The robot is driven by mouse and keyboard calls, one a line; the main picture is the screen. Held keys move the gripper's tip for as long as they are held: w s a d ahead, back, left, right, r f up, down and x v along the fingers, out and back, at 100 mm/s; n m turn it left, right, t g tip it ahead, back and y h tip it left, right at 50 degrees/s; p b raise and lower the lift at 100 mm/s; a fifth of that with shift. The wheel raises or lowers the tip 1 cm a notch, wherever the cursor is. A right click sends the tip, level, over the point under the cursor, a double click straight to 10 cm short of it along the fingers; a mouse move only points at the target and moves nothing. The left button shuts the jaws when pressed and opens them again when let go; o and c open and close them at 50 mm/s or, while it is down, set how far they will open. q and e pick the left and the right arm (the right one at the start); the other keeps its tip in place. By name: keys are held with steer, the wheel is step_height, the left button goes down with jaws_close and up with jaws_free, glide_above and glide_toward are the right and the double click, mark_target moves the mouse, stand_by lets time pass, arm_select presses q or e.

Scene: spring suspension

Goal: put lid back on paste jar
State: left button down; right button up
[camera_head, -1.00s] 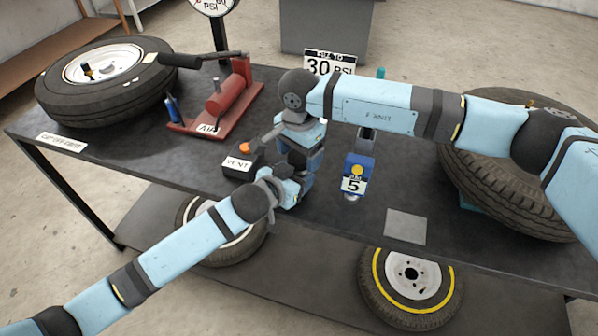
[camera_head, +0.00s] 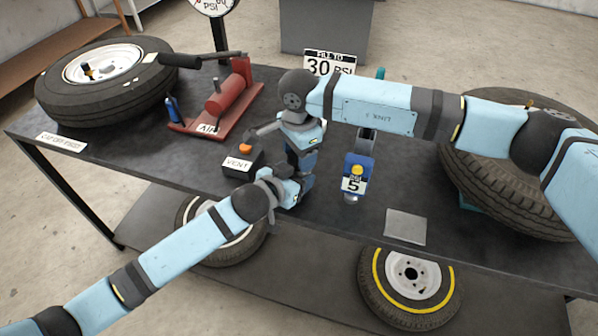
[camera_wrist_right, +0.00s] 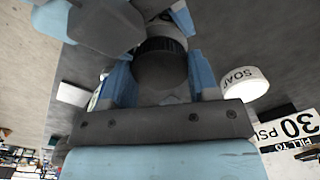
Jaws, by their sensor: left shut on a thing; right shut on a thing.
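In the right wrist view, a dark round lid with a ribbed rim (camera_wrist_right: 160,68) sits between the blue fingers of my right gripper (camera_wrist_right: 162,88), which is shut on it. My left gripper reaches in from the top of that view (camera_wrist_right: 178,18), right behind the lid. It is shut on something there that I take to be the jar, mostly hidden. In the head view, my right gripper (camera_head: 302,168) points down and my left gripper (camera_head: 287,188) meets it from the left, above the table. Lid and jar are hidden there. I cannot tell whether they touch.
The dark table (camera_head: 180,160) bears a VENT box (camera_head: 242,163) close left of my grippers, a red AIR pump (camera_head: 225,98), a blue gauge (camera_head: 357,173), a grey plate (camera_head: 405,227) and tires at both ends (camera_head: 105,85). A white SOAP container (camera_wrist_right: 244,84) shows in the right wrist view.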

steer(key=o, duration=1)
steer(key=shift+r, duration=2.25)
steer(key=o, duration=0.4)
steer(key=shift+r, duration=0.1)
step_height(320, 180, up, 12)
